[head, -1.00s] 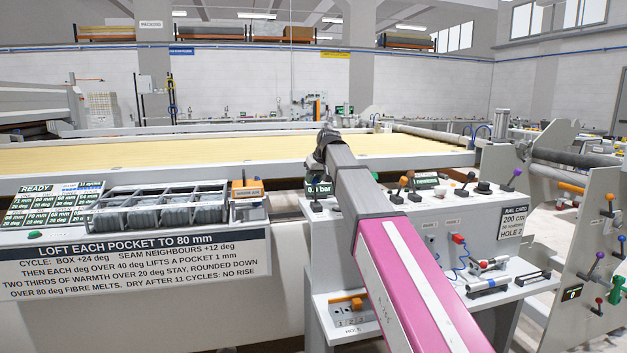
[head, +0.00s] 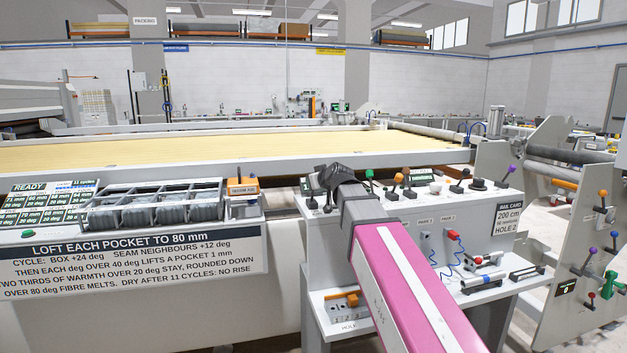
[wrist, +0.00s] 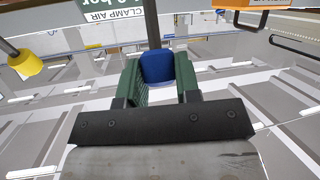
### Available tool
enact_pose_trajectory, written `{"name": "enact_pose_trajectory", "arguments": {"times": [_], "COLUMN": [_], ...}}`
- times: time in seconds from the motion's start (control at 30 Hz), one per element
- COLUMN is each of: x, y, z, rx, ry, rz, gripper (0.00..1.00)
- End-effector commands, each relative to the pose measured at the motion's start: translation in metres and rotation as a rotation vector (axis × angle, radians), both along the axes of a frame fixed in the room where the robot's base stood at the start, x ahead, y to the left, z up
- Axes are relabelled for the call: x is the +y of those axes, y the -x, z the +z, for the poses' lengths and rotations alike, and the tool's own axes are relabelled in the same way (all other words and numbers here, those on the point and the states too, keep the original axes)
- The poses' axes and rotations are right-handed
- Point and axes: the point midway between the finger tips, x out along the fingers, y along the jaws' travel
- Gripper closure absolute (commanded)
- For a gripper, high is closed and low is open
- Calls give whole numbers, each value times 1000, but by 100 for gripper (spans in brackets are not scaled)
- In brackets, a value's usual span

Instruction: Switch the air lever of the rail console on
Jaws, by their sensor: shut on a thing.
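The rail console (head: 475,222) stands right of centre in the head view, with several levers and knobs along its top. In the wrist view, the air lever shows as a dark rod with a blue knob (wrist: 157,68), near a sign reading CLAMP AIR (wrist: 107,17). My gripper (wrist: 157,75) has its green fingers on either side of the blue knob and is shut on it. In the head view my own arm hides the gripper and this lever. The lever's tilt cannot be told.
Orange- and black-knobbed levers (head: 397,180) and a green knob (head: 369,174) stand close right of my wrist. A lower shelf (head: 420,298) juts out in front. A pocket tray (head: 150,205) lies left.

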Motion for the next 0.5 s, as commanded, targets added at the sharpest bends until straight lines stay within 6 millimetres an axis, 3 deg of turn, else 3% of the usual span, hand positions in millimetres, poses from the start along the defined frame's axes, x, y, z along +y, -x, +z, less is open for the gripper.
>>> {"name": "enact_pose_trajectory", "arguments": {"times": [0.5], "x": [-3], "y": [11], "z": [-7], "rx": [17], "ry": [2], "rz": [4], "gripper": [100]}}
